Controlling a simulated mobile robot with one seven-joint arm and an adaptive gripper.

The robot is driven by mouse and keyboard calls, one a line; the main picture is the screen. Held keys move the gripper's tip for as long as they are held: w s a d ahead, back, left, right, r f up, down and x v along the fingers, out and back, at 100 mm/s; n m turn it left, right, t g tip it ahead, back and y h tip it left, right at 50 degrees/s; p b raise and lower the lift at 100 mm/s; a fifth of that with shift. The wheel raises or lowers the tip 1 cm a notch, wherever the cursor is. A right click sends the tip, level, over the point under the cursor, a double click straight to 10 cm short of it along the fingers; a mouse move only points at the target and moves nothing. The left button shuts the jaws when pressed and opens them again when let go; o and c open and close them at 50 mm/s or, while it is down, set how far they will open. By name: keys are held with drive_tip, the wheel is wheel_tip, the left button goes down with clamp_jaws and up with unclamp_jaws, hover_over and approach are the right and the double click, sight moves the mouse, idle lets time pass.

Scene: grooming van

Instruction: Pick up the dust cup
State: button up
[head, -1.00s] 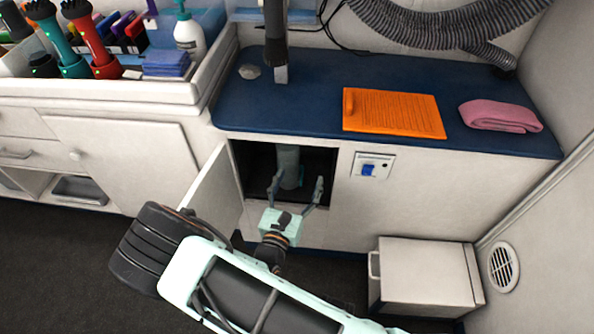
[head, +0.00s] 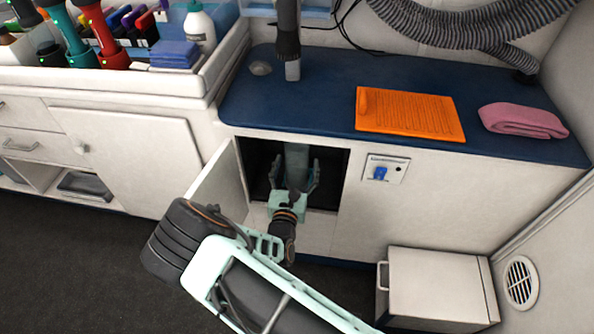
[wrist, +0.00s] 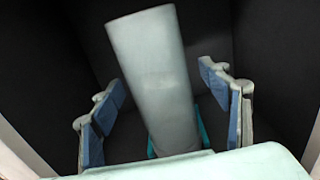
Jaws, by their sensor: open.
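The dust cup (wrist: 155,75) is a pale grey-green translucent cylinder inside the dark open compartment. In the wrist view it leans slightly and a teal part shows at its lower end. In the head view the cup (head: 297,160) shows between my fingers. My gripper (head: 294,178) is open and reaches into the compartment. In the wrist view its two blue-padded fingers (wrist: 170,105) stand on either side of the cup, with a gap on both sides. The cup's lower end is partly hidden by my gripper's body.
The compartment's door (head: 219,192) stands open on the left. The blue counter (head: 330,85) above holds an orange slotted board (head: 410,114) and a pink towel (head: 523,120). A blue switch (head: 380,173) is right of the opening. A white box (head: 440,285) stands on the floor at right.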

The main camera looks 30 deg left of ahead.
drive_tip(key=shift+x, duration=0.8)
drive_tip(key=c, duration=1.3)
drive_tip(key=shift+r, duration=0.1)
drive_tip(key=shift+a+r+p, duration=0.1)
drive_tip(key=shift+r+p, duration=0.2)
drive_tip(key=shift+r, duration=0.15)
drive_tip(key=p+v, duration=0.4)
drive_tip(key=v, duration=1.4)
drive_tip(key=shift+r+p, duration=0.2)
drive_tip(key=shift+p, duration=0.1)
